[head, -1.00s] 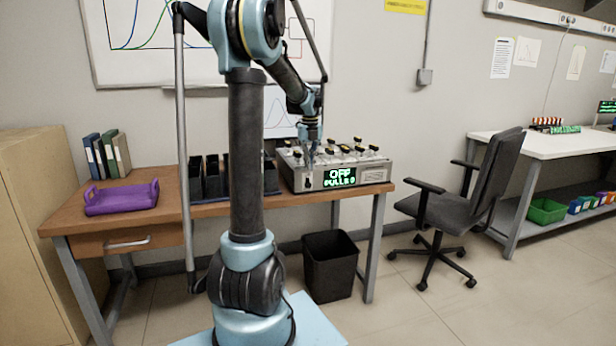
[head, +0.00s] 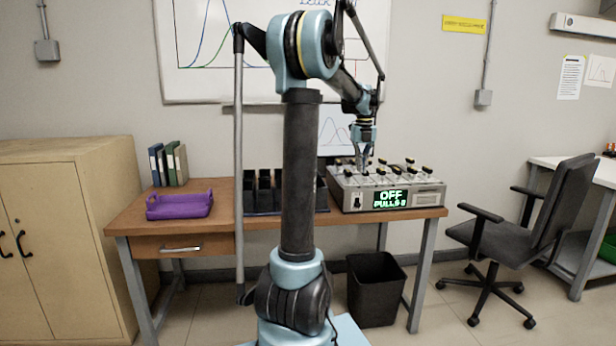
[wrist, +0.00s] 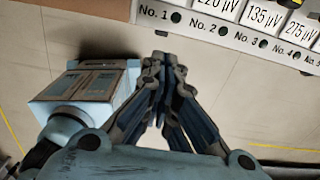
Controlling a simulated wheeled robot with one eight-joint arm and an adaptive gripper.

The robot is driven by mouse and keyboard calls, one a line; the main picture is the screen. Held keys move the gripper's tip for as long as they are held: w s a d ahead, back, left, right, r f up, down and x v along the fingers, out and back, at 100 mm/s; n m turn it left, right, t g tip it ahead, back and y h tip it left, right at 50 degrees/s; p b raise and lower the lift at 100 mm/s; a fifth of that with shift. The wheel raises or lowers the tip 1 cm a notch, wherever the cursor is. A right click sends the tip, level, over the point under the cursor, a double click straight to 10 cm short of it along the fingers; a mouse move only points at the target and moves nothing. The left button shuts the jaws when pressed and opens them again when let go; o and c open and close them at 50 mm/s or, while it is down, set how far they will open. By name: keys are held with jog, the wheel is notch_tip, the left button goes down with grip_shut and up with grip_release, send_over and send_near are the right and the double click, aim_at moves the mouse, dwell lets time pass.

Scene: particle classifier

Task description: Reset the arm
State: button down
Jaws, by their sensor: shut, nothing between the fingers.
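My arm stands in front of the desk in the head view, bent over at the top with its forearm sloping down to the right. My gripper (head: 362,168) points down by the left end of a grey instrument box (head: 352,200) with several knobs or levers on top. Its green display (head: 390,199) reads OFF and PULLS 0. In the wrist view, the gripper's fingers (wrist: 163,62) are together with nothing between them. Whether the gripper touches the box cannot be told.
The wooden desk (head: 225,222) carries a purple tray (head: 180,204), binders (head: 168,164) and dark bins. A labelled strip (wrist: 205,29) crosses the top of the wrist view. A black waste bin (head: 376,290), an office chair (head: 500,228) and a cabinet (head: 65,240) stand around.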

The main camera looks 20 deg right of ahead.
jog(key=s+a+f+n, duration=0.1)
jog(key=s+a+n, duration=0.2)
jog(key=a+n, duration=0.45)
jog(key=s+a+f+n+t, duration=0.1)
jog(key=s+a+f+n, duration=0.3)
jog(key=a, duration=0.7)
jog(key=s+a+r+n, duration=0.1)
jog(key=s+a+n, duration=0.1)
jog(key=a+n, duration=0.65)
jog(key=s+a+f+n+t, duration=0.1)
jog(key=s+a+f+n, duration=1.3)
jog(key=n, duration=0.4)
jog(key=shift+s+f+n, duration=0.4)
jog(key=shift+s+f, duration=0.05)
jog(key=shift+f, duration=0.25)
jog(key=shift+w+f, duration=0.2)
jog(key=shift+w, duration=0.25)
